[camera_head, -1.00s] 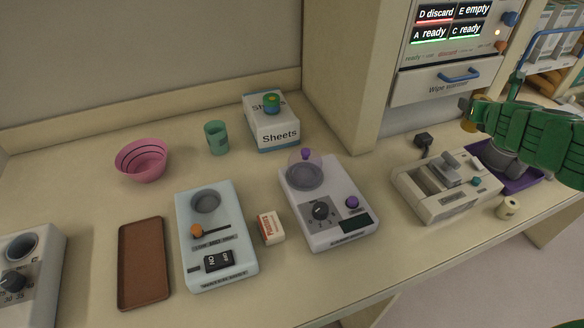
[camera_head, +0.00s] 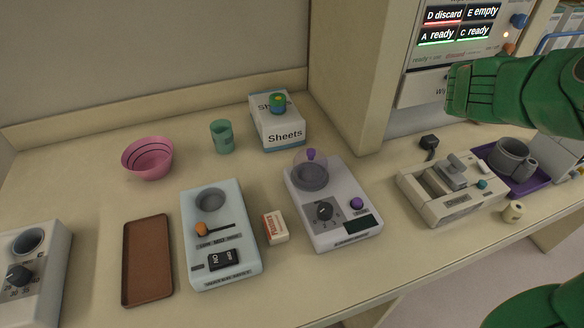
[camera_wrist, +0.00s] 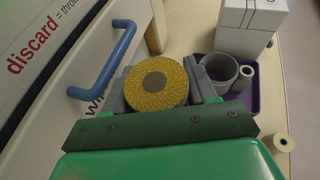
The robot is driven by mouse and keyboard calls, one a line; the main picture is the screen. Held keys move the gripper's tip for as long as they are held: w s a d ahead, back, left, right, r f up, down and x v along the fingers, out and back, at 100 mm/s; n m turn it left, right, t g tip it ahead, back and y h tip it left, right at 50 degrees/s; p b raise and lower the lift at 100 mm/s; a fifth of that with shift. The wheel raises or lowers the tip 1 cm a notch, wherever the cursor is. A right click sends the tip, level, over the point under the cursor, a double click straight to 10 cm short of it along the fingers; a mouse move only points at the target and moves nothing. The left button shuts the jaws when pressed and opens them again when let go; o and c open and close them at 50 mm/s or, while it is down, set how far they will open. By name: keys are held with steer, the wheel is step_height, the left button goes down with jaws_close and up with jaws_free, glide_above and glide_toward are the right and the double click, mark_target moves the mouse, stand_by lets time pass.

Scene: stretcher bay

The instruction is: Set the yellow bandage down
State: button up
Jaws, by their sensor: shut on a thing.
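The yellow bandage (camera_wrist: 158,84) is a round, textured roll with a brown centre. It sits between the two grey fingers of my gripper (camera_wrist: 159,72) in the wrist view. My gripper is shut on it and holds it in front of the cabinet drawer, near the blue handle (camera_wrist: 106,63). In the head view my green arm covers part of the wipe warmer front, and the fingers and bandage are hidden.
A purple tray (camera_head: 538,184) with a grey mug (camera_head: 509,154) stands at the right. A cream roll (camera_head: 513,211) is in front of it. A beige device (camera_head: 440,203), a scale (camera_head: 335,215), a brown tray (camera_head: 148,262) and a pink bowl (camera_head: 148,158) share the counter.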

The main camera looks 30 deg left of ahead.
steer(key=shift+s+a+r+m+g+h, duration=0.2)
steer(key=shift+s+a+m+g+h, duration=0.15)
steer(key=shift+a+m+h, duration=0.4)
steer(key=s+a+f+m+h, duration=0.1)
steer(key=s+a+f, duration=0.2)
steer(key=s+a, duration=1.6)
steer(key=s+a+f, duration=0.3)
steer(key=s+a, duration=1.4)
steer(key=a, duration=0.4)
steer(key=shift+g, duration=0.35)
steer(key=shift+w+a+f, duration=2.3)
steer(key=shift+a+f, duration=0.2)
steer(key=shift+w+a+f, duration=2.25)
steer(key=shift+a+f, duration=0.2)
steer(key=shift+f, duration=1.6)
steer(key=shift+f, duration=0.15)
